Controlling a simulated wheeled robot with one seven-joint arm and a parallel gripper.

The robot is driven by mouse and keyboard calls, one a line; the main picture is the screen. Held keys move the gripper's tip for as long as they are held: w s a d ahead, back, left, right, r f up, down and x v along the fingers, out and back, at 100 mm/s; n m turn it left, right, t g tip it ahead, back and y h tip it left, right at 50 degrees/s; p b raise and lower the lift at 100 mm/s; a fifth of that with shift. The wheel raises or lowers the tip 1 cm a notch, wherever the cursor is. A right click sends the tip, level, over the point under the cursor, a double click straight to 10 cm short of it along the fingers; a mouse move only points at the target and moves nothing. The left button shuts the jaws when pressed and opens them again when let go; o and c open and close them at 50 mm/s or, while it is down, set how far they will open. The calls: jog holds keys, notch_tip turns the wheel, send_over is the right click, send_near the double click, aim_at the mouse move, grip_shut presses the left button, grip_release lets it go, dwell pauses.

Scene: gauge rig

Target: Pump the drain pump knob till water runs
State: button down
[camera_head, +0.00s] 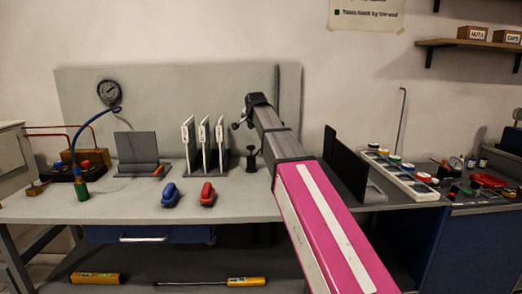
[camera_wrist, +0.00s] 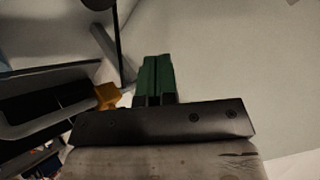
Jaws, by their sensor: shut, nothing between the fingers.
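My gripper shows in the wrist view (camera_wrist: 157,78) as two green fingers pressed together, with nothing between them. In the head view its end is small and dark at the far end of my arm (camera_head: 239,122), above the bench. A small black spool-shaped piece (camera_head: 251,158) stands upright on the bench just below the gripper end. It may be the drain pump knob, but I cannot be sure. The gripper is apart from it. No running water shows.
Three white upright plates (camera_head: 203,145) stand left of the gripper. A blue clamp-like piece (camera_head: 170,195) and a red one (camera_head: 207,194) lie in front. A gauge (camera_head: 108,92) with a blue hose is at left. A black upright panel (camera_head: 345,160) and a white tray (camera_head: 425,191) are at right.

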aim_at(252, 146)
notch_tip(252, 146, up, 3)
jog(key=shift+f, duration=0.15)
dwell(0.3)
jog(key=shift+f, duration=4.45)
jog(key=shift+f, duration=1.7)
jog(key=shift+r, duration=1.7)
